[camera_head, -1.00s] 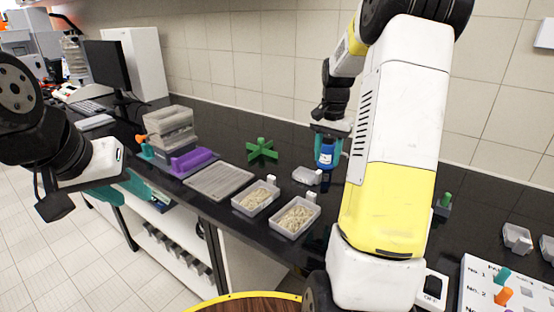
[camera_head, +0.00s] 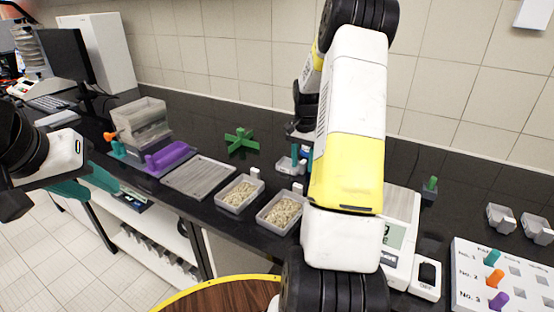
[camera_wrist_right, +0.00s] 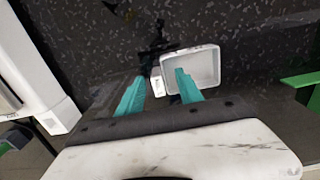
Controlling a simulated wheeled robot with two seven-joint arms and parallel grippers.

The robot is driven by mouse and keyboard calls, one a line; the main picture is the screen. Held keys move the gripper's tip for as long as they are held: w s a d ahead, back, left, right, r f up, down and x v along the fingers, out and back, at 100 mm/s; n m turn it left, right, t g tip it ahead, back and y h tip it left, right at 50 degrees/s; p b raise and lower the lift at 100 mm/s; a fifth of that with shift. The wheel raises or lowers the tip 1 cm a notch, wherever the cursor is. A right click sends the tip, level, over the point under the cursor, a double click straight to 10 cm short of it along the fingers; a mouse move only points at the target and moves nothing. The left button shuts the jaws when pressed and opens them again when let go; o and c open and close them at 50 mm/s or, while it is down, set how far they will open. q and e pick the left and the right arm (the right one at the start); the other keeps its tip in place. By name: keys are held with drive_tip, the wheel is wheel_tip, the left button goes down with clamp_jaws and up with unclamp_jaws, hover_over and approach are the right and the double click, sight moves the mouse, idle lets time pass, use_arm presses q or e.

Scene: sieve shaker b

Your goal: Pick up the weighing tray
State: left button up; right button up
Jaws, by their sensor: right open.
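The weighing tray is a small pale, translucent box with a white tab on one side. It sits on the black bench in the head view (camera_head: 286,168) and in the right wrist view (camera_wrist_right: 206,64). My right gripper (camera_head: 301,157) is over it, pointing down. In the wrist view its open teal fingers (camera_wrist_right: 158,90) appear on either side of the white tab (camera_wrist_right: 158,83), one overlapping the tray's inside. I cannot tell whether they touch it. My left gripper (camera_head: 85,185) is off the bench's front edge at the left; its jaw opening is unclear.
Two grain-filled trays (camera_head: 221,203) (camera_head: 262,222) stand near the front edge. A flat grey tray (camera_head: 200,178), a purple part (camera_head: 168,155) and a green cross (camera_head: 241,140) are left. A balance (camera_head: 402,208) stands right, partly behind my arm.

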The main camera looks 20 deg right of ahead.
clamp_jaws()
idle(0.3)
